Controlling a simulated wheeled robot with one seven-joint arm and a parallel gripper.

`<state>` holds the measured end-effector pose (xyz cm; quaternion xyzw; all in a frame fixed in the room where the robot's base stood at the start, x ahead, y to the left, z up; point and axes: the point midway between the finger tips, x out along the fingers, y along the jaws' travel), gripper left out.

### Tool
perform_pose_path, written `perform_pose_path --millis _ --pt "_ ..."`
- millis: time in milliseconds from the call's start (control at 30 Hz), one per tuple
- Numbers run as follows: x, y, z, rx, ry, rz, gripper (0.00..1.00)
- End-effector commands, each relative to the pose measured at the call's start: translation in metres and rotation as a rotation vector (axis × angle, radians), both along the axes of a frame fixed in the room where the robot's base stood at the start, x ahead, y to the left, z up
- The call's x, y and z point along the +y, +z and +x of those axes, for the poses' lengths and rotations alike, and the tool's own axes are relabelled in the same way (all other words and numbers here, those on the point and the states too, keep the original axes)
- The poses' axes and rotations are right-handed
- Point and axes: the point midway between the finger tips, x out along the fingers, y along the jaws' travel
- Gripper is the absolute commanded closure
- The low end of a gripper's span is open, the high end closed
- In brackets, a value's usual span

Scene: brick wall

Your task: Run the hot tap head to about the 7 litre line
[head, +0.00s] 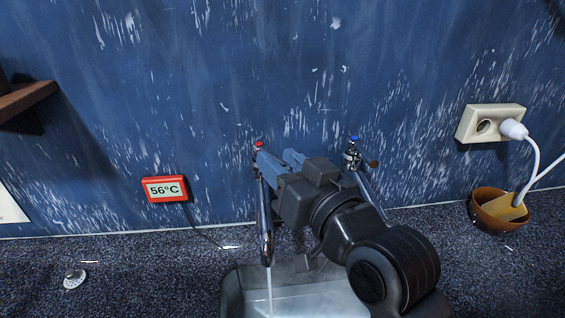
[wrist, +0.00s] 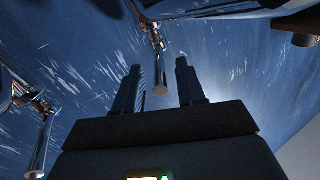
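The hot tap (head: 265,225), marked red on top, stands left of my gripper, and a thin stream of water (head: 269,290) falls from its spout. The cold tap (head: 353,158), marked blue, stands to the right, partly behind my arm. A basin (head: 231,292) below holds pale, steamy-looking water; no litre line can be made out and my arm hides part of it. My gripper (head: 273,155) is close to the hot tap's head; contact cannot be told. In the wrist view its fingers (wrist: 158,78) are apart, with a copper-ended chrome tube (wrist: 158,50) showing between them.
A red display (head: 165,189) reading 56°C is at the wall on the left. A wall socket (head: 490,123) with a white plug and a brown bowl (head: 493,210) are on the right. A drain-like disc (head: 75,279) lies left on the speckled counter, which is mostly clear there.

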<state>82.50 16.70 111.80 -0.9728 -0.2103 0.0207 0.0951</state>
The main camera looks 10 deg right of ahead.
Motion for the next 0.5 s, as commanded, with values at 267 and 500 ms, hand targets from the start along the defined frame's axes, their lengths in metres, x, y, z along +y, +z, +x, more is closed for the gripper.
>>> perform_pose_path --millis 267,500 --pt "-0.009 -0.002 -0.019 0.001 -0.001 0.0 0.61" --pt "-0.025 -0.002 -0.054 0.0 -0.001 0.0 0.61"
